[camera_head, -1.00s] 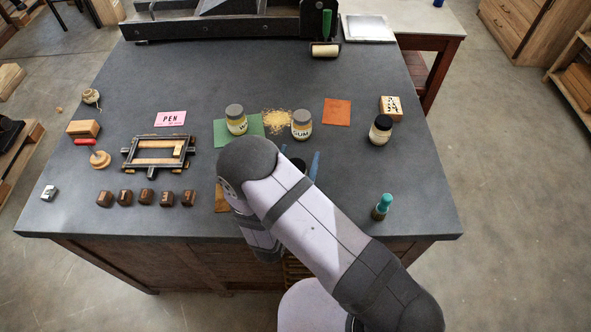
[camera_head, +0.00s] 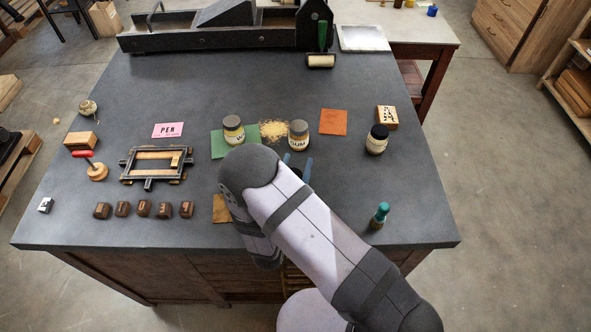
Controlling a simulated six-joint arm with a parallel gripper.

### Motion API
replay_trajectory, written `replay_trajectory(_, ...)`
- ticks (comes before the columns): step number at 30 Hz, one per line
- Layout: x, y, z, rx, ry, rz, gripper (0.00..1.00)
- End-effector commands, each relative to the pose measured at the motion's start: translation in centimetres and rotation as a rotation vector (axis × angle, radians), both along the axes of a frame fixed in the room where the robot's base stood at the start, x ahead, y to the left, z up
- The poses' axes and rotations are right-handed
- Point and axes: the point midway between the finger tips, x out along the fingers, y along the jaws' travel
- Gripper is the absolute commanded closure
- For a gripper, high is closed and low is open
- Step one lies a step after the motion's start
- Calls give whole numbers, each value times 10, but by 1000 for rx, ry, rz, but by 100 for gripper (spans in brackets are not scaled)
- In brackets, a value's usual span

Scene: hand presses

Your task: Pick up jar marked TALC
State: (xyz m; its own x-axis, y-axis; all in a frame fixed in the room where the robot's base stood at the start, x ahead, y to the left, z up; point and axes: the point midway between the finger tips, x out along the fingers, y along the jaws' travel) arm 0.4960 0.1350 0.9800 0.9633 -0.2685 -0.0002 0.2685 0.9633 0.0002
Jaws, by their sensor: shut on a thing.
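My gripper (camera_head: 297,169) shows only as two blue fingertips just past my arm, in the middle of the table's front half. A dark round top (camera_head: 296,172) sits between the fingertips, which are shut on it. It looks like a jar lid; the body and any label are hidden behind my arm. I cannot tell whether it touches the table. A grey-lidded jar marked GUM (camera_head: 298,136) stands just beyond the fingers. Another grey-lidded jar (camera_head: 233,131), its label starting with W, stands on a green sheet. A black-lidded jar (camera_head: 377,140) stands to the right, label unreadable.
The grey table (camera_head: 330,88) carries a yellow heap (camera_head: 273,130), an orange card (camera_head: 333,122) and a teal-topped bottle (camera_head: 379,216). At left are a metal frame (camera_head: 154,166) and several dark blocks (camera_head: 143,209). A press (camera_head: 225,30) stands at the back. Right of my gripper is clear.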

Motion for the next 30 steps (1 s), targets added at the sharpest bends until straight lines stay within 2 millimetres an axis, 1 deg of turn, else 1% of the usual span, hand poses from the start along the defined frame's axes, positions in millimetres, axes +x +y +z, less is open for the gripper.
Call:
replay_trajectory(8, 0, 0, 17, 1, -3, 0, 89)
replay_trajectory(21, 0, 0, 74, 4, -4, 0, 89)
replay_trajectory(25, 0, 0, 86, 3, -4, 0, 89)
replay_trajectory(30, 0, 0, 95, 1, -2, 0, 89)
